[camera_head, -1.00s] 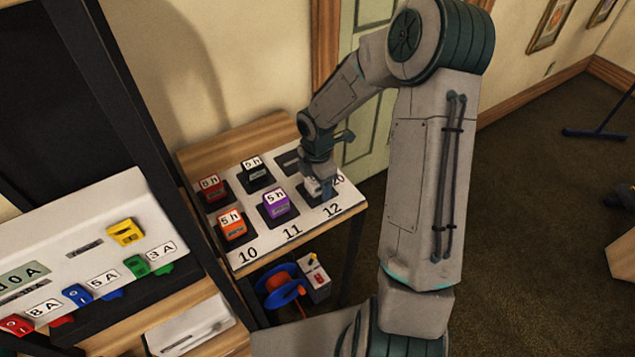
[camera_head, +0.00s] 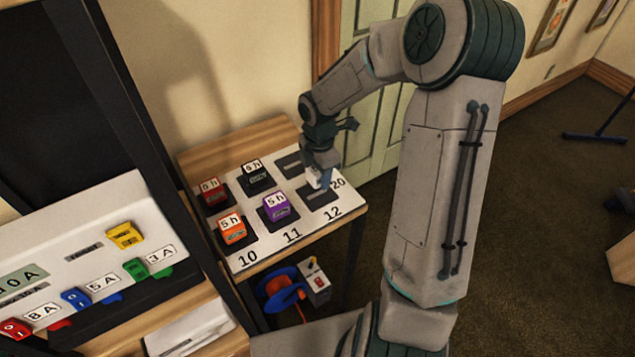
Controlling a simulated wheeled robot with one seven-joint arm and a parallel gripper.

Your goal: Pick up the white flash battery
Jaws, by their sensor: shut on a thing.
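The white flash battery (camera_head: 313,178) is between the fingers of my gripper (camera_head: 322,180), over the right column of the white charging board (camera_head: 245,262). My gripper is shut on it and covers part of it. The battery appears raised just above the dark slot (camera_head: 318,196) beside the number 12, which now shows bare. The exact gap below the battery is hard to tell.
Other batteries stand on the board: red (camera_head: 213,191), black (camera_head: 256,178), orange (camera_head: 232,229) and purple (camera_head: 277,207). The back right slot (camera_head: 289,166) is empty. A panel with coloured switches (camera_head: 75,240) stands at the left. A blue and orange reel (camera_head: 285,287) is below the board.

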